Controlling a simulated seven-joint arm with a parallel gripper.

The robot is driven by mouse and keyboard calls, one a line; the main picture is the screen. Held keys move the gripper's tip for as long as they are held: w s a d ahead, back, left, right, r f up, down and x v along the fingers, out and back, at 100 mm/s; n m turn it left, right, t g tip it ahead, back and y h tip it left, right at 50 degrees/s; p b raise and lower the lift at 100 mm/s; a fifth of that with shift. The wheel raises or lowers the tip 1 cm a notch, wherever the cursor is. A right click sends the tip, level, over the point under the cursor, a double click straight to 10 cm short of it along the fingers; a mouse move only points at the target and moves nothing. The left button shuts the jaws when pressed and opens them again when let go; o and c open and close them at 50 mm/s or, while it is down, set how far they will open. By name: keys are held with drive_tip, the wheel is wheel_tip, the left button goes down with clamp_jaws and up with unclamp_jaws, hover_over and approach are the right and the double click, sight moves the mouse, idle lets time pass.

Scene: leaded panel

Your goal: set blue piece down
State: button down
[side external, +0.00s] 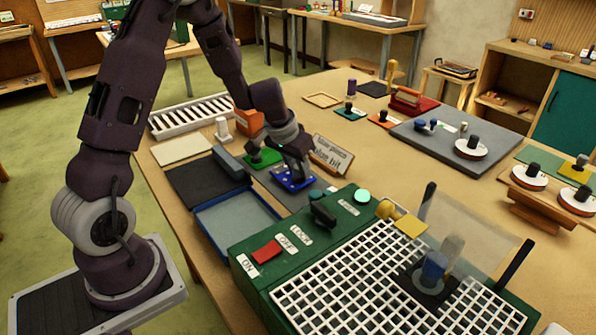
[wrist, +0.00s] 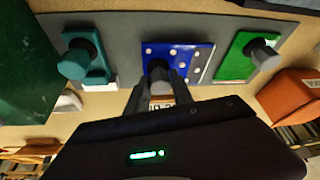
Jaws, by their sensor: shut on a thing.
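The blue piece (side external: 291,182) is a flat square plate with white dots and a dark knob on top. It is at the grey mat (side external: 312,193), beneath my gripper (side external: 294,168). In the wrist view my gripper (wrist: 158,88) has its fingers shut on the knob of the blue piece (wrist: 182,55). The plate looks level and is on or just above the mat; I cannot tell which. The fingers hide part of the knob and plate.
A green piece (wrist: 233,58) with a grey knob is beside the blue one, and a teal piece (wrist: 98,68) is on its other side. A small sign (side external: 332,155) stands behind. The green machine (side external: 290,228) with a white grid is close in front. A blue-rimmed tray (side external: 207,206) lies left.

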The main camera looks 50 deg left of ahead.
drive_tip(key=shift+f, duration=0.5)
drive_tip(key=shift+f, duration=0.15)
drive_tip(key=c, duration=1.1)
unclamp_jaws()
drive_tip(key=s+d+r+h, duration=0.1)
drive_tip(key=s+d+r, duration=0.25)
drive_tip(key=r, duration=0.45)
drive_tip(key=s+d+r, duration=0.3)
drive_tip(key=s+r, duration=0.1)
drive_tip(key=r, duration=0.4)
drive_tip(key=s+d+r+m, duration=0.1)
drive_tip(key=s+d, duration=0.3)
drive_tip(key=s, duration=0.6)
drive_tip(key=s+d+r+m+t, duration=0.1)
drive_tip(key=s+d+r+m, duration=0.1)
drive_tip(key=s, duration=0.8)
drive_tip(key=shift+s+d+r, duration=0.15)
drive_tip(key=shift+d+r, duration=0.7)
